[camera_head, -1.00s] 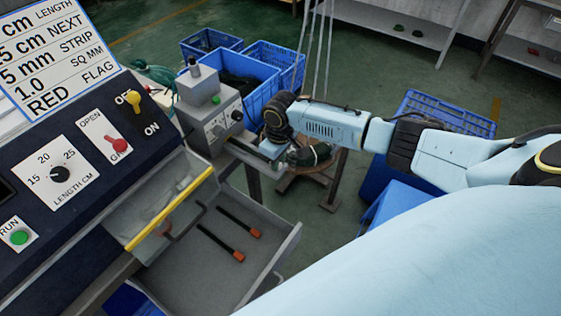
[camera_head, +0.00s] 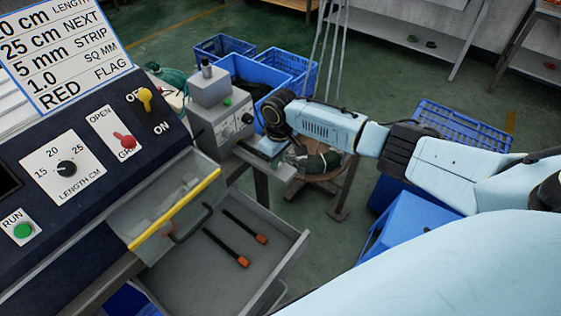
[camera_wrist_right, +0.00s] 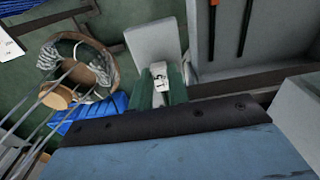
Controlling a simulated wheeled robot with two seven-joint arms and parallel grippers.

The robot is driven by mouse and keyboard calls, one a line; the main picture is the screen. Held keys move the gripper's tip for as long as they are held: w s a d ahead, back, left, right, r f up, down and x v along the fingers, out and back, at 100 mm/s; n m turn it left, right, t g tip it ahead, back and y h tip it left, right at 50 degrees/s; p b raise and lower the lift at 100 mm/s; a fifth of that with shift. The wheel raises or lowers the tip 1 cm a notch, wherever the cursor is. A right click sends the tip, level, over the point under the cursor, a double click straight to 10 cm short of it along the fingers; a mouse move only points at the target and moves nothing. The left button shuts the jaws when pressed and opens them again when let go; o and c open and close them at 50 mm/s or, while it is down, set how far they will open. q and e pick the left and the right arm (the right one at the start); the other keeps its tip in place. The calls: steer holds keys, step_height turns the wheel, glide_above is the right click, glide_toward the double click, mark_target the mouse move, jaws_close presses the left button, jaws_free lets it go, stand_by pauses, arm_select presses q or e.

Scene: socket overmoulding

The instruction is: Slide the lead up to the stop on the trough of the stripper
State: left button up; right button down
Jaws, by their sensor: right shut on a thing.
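The stripper (camera_head: 208,126) is a grey box with knobs, standing beyond the dark control panel. Its pale trough (camera_head: 280,173) juts out from its right side. My right gripper (camera_head: 266,150) is down at the trough, partly hidden by its own wrist. In the right wrist view a small pale piece with dark marks (camera_wrist_right: 159,76) shows at the fingertips, before a pale grey plate (camera_wrist_right: 155,42). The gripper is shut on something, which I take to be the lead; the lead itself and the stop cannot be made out. My left gripper is not in view.
An open grey drawer (camera_head: 178,278) with two dark, orange-ended rods (camera_head: 226,247) lies below the panel (camera_head: 90,160). Blue crates (camera_head: 262,75) stand behind the stripper. A yellow-edged clear cover (camera_head: 175,208) is over the drawer.

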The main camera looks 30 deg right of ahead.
steer(key=shift+w+a+b, duration=0.3)
steer(key=shift+w+b, duration=0.15)
steer(key=shift+w, duration=0.25)
steer(key=c, duration=1.3)
jaws_free()
steer(key=shift+o, duration=0.2)
